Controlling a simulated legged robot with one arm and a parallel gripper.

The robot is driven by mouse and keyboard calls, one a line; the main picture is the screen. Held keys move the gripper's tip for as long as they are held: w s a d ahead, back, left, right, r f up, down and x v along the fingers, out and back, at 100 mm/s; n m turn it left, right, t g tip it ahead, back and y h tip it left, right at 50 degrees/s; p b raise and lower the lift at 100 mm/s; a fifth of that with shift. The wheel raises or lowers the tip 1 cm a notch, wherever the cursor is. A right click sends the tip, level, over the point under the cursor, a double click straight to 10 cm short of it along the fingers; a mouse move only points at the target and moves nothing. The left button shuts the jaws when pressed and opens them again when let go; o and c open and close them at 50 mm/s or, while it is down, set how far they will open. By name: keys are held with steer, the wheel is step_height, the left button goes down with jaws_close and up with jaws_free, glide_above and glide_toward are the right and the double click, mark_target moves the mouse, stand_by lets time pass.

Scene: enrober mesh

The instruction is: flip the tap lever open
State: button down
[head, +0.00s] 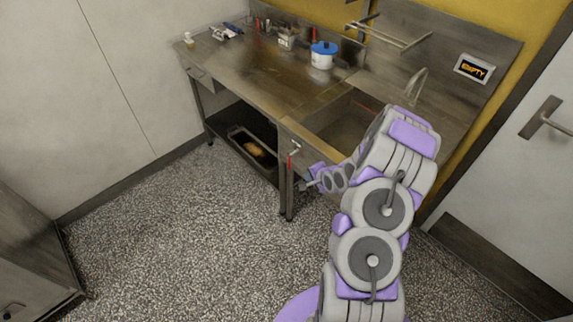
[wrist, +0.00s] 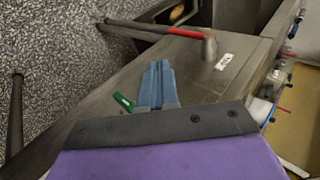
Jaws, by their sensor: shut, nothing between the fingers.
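The tap lever (head: 290,160) has a red grip and hangs down from a metal pivot on the front panel of the steel sink bench. In the wrist view the red lever (wrist: 188,33) runs left from its round metal boss (wrist: 210,48). My gripper (head: 312,182) is low in front of the bench, to the right of the lever and apart from it. In the wrist view its blue-grey fingers (wrist: 157,82) are shut and empty, with the lever beyond their tips. My wrist hides part of the panel in the head view.
The steel bench (head: 265,75) holds a blue-lidded white pot (head: 323,55) and a sink basin (head: 345,120). A tray (head: 255,150) sits on the lower shelf. A display (head: 475,69) reads EMPTY. A green tag (wrist: 123,102) is beside the fingers.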

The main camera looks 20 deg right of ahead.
steer(key=shift+w+d+f+m+t, duration=0.3)
steer(key=shift+d+f+m, duration=0.15)
steer(key=shift+f, duration=0.3)
steer(key=shift+a, duration=0.1)
steer(key=w+r+b+x, duration=0.2)
steer(key=b+x, duration=0.1)
steer(key=x, duration=1)
steer(key=shift+a, duration=0.25)
steer(key=shift+s, duration=0.1)
